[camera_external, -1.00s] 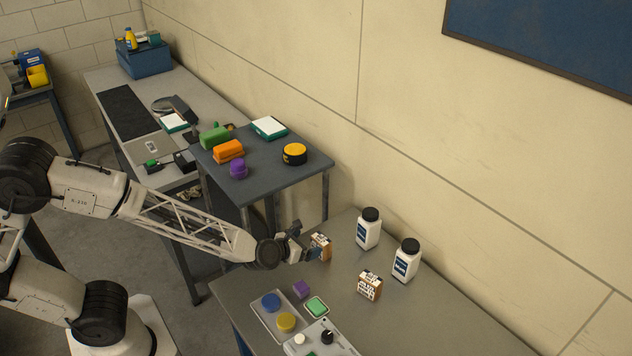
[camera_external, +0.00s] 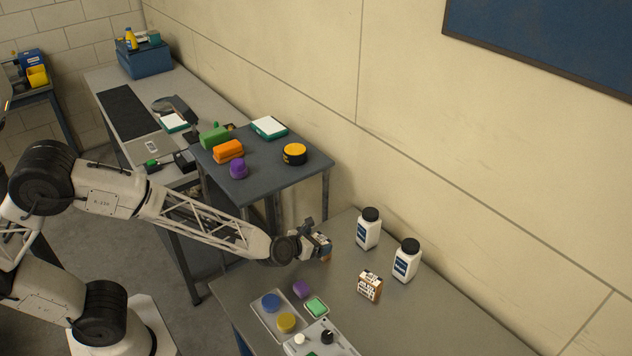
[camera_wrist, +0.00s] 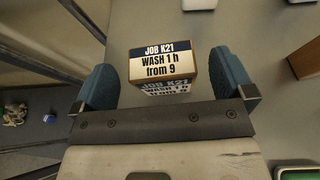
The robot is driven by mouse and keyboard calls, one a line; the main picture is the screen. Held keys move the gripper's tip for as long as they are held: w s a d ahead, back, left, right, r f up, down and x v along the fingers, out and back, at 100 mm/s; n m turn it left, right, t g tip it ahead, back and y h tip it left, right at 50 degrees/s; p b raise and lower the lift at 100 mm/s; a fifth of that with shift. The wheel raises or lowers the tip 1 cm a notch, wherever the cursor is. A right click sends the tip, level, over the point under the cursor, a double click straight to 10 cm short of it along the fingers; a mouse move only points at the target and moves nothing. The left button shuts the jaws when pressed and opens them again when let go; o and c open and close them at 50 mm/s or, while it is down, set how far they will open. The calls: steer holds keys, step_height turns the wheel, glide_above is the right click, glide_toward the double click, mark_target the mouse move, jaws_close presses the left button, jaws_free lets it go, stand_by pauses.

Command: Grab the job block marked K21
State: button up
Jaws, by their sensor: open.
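The job block marked K21 (camera_wrist: 162,66) is a small wooden block with a white label reading "JOB K21, WASH 1 h from 9". It lies between the two blue fingers of my open gripper (camera_wrist: 163,88) in the wrist view, with a gap on each side. In the outside view the block (camera_external: 325,250) is partly hidden by my gripper (camera_external: 318,243), above the back left of the grey bench. A second labelled block (camera_external: 370,286) stands on the bench to the right; its text is too small to read. Part of a wooden block (camera_wrist: 306,59) shows at the right of the wrist view.
Two white bottles with black caps (camera_external: 368,229) (camera_external: 406,261) stand behind the blocks. A dark side table (camera_external: 262,171) stands behind my arm.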

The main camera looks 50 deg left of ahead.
mark_target(321, 238)
steer(key=shift+x, duration=1.35)
steer(key=c, duration=1)
steer(key=shift+r, duration=0.1)
steer(key=shift+r, duration=1.35)
steer(key=shift+s+r, duration=0.15)
steer(key=shift+r, duration=0.2)
steer(key=s+a, duration=0.1)
steer(key=s, duration=0.4)
steer(key=s+a+r, duration=0.1)
steer(key=s, duration=0.4)
steer(key=s+a, duration=0.1)
steer(key=s, duration=0.4)
steer(key=shift+s+a+r, duration=0.15)
steer(key=shift+a, duration=0.15)
